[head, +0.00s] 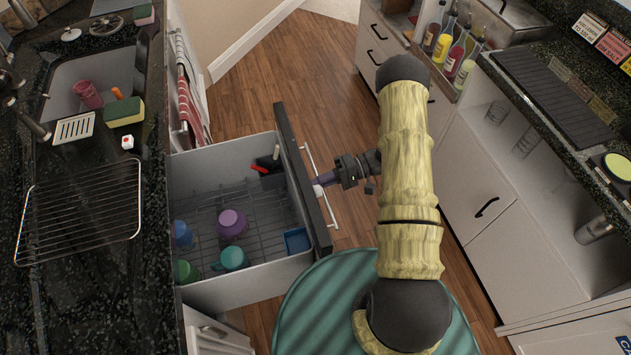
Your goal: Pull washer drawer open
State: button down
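The washer drawer (238,275) is pulled out from under the left counter. Its wire rack holds a purple cup (231,224), teal and green cups (231,259), a blue cup (182,235), a small blue dish (297,241) and a dark cutlery basket with a red-handled item (260,170). The drawer's dark front panel (296,170) carries a light bar handle (311,160). My gripper (320,188) is at this handle, on the outer side of the front. Its fingertips are small and partly hidden at the bar, so I cannot tell whether they are closed on it.
The left counter has a sink (100,80), a wire rack (80,210) and a sponge (124,111). A red-striped towel (190,100) hangs behind the drawer. White cabinets (510,235) and bottles (452,50) line the right side. Wooden floor (300,70) is clear behind the drawer.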

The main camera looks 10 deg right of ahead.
jog(key=shift+d+f, duration=0.1)
jog(key=shift+d, duration=0.1)
jog(key=shift+s, duration=0.1)
jog(key=c, duration=1.6)
grip_release()
jog(key=shift+c, duration=0.2)
jog(key=b+v, duration=0.2)
jog(key=v, duration=1.5)
jog(key=shift+d, duration=0.2)
